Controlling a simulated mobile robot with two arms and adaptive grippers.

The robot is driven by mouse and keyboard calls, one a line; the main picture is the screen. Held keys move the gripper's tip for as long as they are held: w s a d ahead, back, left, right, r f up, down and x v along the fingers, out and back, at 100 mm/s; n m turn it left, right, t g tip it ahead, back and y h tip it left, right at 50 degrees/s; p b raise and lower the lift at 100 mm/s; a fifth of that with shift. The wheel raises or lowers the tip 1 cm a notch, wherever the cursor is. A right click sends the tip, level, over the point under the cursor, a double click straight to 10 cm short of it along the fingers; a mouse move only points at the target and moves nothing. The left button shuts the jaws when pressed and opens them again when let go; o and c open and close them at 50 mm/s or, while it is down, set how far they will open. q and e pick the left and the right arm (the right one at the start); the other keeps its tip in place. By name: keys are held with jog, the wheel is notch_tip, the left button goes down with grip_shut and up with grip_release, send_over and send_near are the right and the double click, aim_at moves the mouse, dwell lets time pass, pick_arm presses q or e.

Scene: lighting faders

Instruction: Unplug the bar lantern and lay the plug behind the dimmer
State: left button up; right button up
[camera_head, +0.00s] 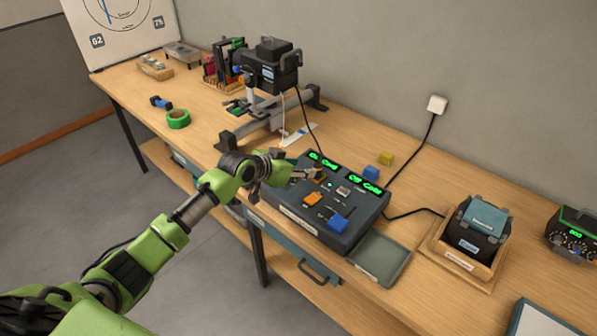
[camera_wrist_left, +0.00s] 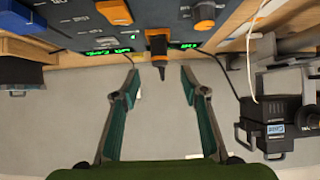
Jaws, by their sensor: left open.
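The dark dimmer (camera_head: 285,212) sits on the bench with lit green displays and orange, white and blue knobs; it also shows upside down in the left wrist view (camera_wrist_left: 65,20). An orange-and-black plug (camera_wrist_left: 157,42) stands at the dimmer's display edge. In the head view it shows partly beside the gripper. The black bar lantern (camera_head: 270,68) is on a grey stand, its dark cable running down toward the dimmer; the lantern also shows in the left wrist view (camera_wrist_left: 278,122). My left gripper (camera_wrist_left: 158,78) is open, with the plug's black end centred between its fingertips, not clasped.
Yellow (camera_head: 386,158) and blue (camera_head: 371,172) blocks lie behind the dimmer. A wall socket (camera_head: 437,104) has a cable running down to the bench. A second black lantern (camera_head: 478,235) sits in a wooden tray to the right. A shallow grey tray (camera_head: 380,258) lies beside the dimmer.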

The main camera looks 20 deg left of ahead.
aim_at(315, 165)
pick_arm(q)
jog(key=b+x, duration=0.6)
jog(key=x, duration=0.1)
jog(key=shift+s+f, duration=0.1)
jog(key=shift+f, duration=0.15)
jog(key=shift+w+d+f+b, duration=0.2)
jog(key=shift+w+b, duration=0.25)
jog(key=shift+b, duration=0.1)
grip_shut()
jog(key=shift+w+r+p, duration=0.15)
jog(key=shift+r+p, duration=0.25)
jog(key=shift+r, duration=0.05)
jog(key=shift+r, duration=0.1)
